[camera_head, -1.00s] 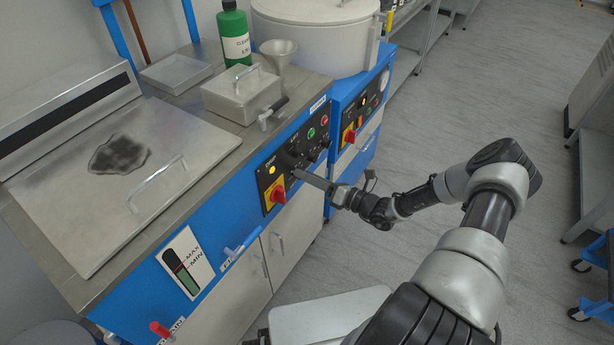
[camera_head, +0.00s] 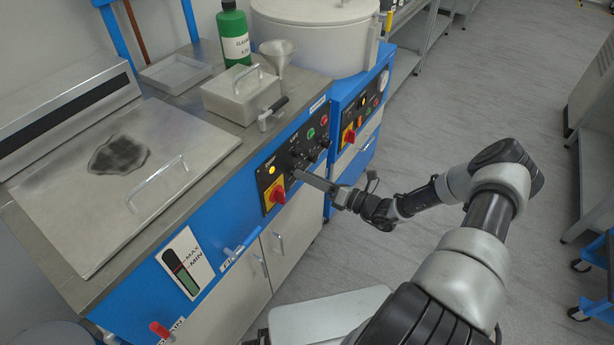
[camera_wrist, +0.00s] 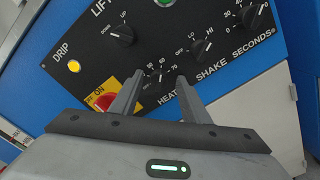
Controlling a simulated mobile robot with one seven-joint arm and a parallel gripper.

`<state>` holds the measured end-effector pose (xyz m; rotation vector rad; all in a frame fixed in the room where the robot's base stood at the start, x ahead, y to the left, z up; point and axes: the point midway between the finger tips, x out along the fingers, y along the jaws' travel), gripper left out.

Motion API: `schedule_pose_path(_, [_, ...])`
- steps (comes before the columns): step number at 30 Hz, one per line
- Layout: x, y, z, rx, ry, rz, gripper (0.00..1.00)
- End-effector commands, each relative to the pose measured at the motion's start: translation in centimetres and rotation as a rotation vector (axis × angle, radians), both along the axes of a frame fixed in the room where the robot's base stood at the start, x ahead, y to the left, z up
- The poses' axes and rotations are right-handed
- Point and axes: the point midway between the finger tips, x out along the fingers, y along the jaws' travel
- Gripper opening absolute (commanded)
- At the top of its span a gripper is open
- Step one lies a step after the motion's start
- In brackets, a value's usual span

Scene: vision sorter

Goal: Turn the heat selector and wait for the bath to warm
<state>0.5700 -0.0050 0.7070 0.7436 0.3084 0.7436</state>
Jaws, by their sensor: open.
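The heat selector (camera_wrist: 153,77) is a small dark knob with a scale marked 50, 60 and 70, low on the black control panel (camera_wrist: 85,40). My gripper (camera_wrist: 158,80) is open in the wrist view, with one finger on each side of the selector. I cannot tell whether the fingers touch it. In the head view my gripper (camera_head: 297,174) reaches the front panel (camera_head: 268,163) of the blue bath cabinet from the right. The bath's flat metal lid (camera_head: 75,195) is closed, with a dark patch on it.
Close by are the red-and-yellow ON switch (camera_wrist: 107,100), the lift knob (camera_wrist: 122,36) and the OFF/LO/HI shake knob (camera_wrist: 201,46). The amber drip lamp (camera_wrist: 74,66) is lit. A metal box (camera_head: 240,95), funnel (camera_head: 278,50) and green bottle (camera_head: 233,35) stand on the worktop.

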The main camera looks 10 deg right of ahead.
Motion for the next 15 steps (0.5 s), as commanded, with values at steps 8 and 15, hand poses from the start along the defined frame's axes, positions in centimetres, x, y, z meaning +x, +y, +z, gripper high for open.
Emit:
schedule_pose_path(8, [-3.9, -4.0, 0.1, -0.001, 0.003, -0.004, 0.42])
schedule_pose_path(15, [-8.1, -8.2, 0.1, -0.002, 0.002, -0.003, 0.42])
